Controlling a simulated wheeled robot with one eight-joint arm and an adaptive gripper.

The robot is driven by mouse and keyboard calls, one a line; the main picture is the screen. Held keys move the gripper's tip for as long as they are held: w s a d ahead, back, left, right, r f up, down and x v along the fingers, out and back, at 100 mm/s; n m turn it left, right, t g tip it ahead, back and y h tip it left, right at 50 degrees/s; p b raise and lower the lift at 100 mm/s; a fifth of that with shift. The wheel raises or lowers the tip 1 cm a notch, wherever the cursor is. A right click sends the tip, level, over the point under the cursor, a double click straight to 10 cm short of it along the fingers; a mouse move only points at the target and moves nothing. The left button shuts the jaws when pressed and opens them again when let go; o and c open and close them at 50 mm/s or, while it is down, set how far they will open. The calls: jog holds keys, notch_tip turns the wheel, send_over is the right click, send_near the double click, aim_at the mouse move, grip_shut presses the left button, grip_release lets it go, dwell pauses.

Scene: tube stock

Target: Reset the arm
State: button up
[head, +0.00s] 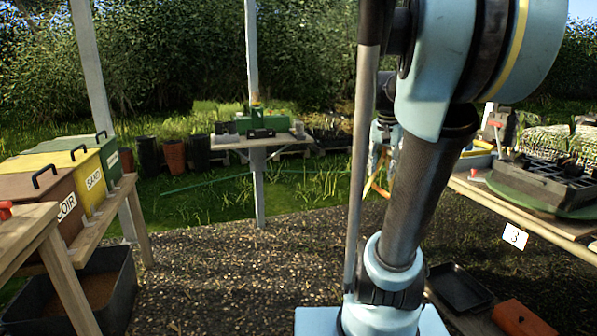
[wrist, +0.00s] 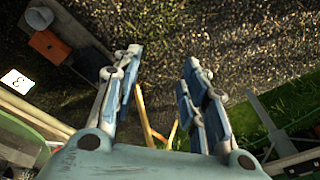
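My gripper (wrist: 161,62) shows in the wrist view with its two blue-grey fingers spread apart. The gap between them is empty, with gravel and grass beyond. In the head view my arm stands tall right of the middle, and only a bit of the gripper seems to show behind it, mostly hidden by the arm. The gripper touches nothing that I can see.
A potting bench (head: 473,186) with a black seed tray (head: 545,185) and a "3" label (head: 515,237) stands at right. Coir (head: 30,190) and sand (head: 75,170) bins stand at left. A small table (head: 235,142) stands at the back. The gravel between is clear.

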jog(key=s+a+f+n, duration=0.3)
jog(key=s+f, duration=0.5)
jog(key=s+a+f+n, duration=0.3)
jog(key=s+a+f, duration=0.1)
jog(key=s+f, duration=0.4)
jog(key=shift+s+a+f+n+t, duration=0.15)
jog(key=shift+s+f+n+t, duration=0.2)
jog(key=shift+f, duration=0.25)
jog(key=shift+c, duration=0.5)
jog(key=shift+s, duration=0.1)
jog(key=shift+c, duration=0.2)
